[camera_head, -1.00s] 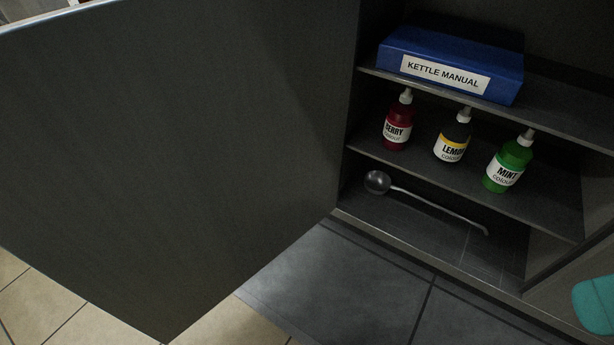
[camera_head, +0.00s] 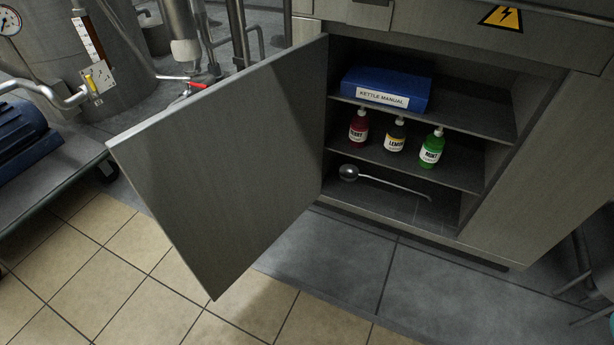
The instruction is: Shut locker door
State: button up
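The locker door (camera_head: 235,165) is a flat grey panel standing wide open, swung out to the left from the left side of the locker opening. The locker (camera_head: 535,155) is a grey cabinet whose shelves are in plain view. On its top shelf lies a blue binder (camera_head: 415,88) marked KETTLE MANUAL. The middle shelf holds a red bottle (camera_head: 358,128), a bottle with a yellow-edged LEMON label (camera_head: 395,135) and a green MINT bottle (camera_head: 432,149). A ladle (camera_head: 385,181) lies on the bottom shelf. My gripper does not show.
A steel vessel (camera_head: 60,55) with a gauge and pipes stands behind the door at the upper left. A blue motor on a wheeled platform (camera_head: 40,190) stands at the left. Tan tiles (camera_head: 120,260) and dark grey floor (camera_head: 340,265) in front are clear.

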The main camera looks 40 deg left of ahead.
aim_at(225, 170)
jog(key=z, duration=2.3)
jog(key=k, duration=2.4)
jog(key=u, duration=2.2)
